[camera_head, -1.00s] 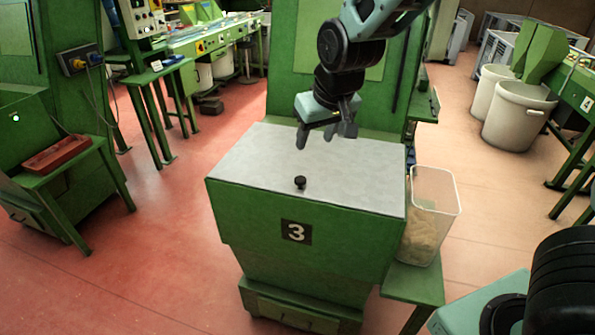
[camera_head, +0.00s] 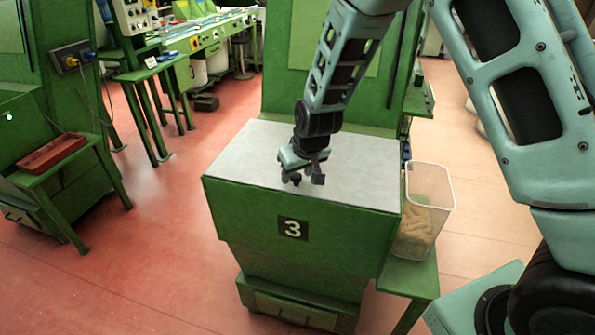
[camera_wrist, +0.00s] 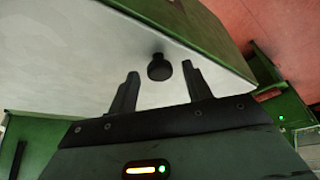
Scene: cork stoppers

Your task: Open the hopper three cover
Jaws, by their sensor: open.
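The hopper three cover (camera_head: 345,185) is a flat grey lid lying closed on the green hopper marked 3 (camera_head: 293,229). A small black knob (camera_head: 296,205) stands near the cover's front edge. My gripper (camera_head: 304,180) is just above the cover, at the knob, with its fingers pointing down. In the wrist view the knob (camera_wrist: 159,67) shows just beyond the open fingertips, about midway between them, and the gripper (camera_wrist: 161,68) holds nothing. The cover (camera_wrist: 60,60) fills the left of that view. Whether a finger touches the knob cannot be told.
A clear bin of corks (camera_head: 425,212) stands on a green shelf right of the hopper. A tall green panel rises behind the cover. A green machine with a red tray (camera_head: 50,153) stands at the left. Red floor between them is clear.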

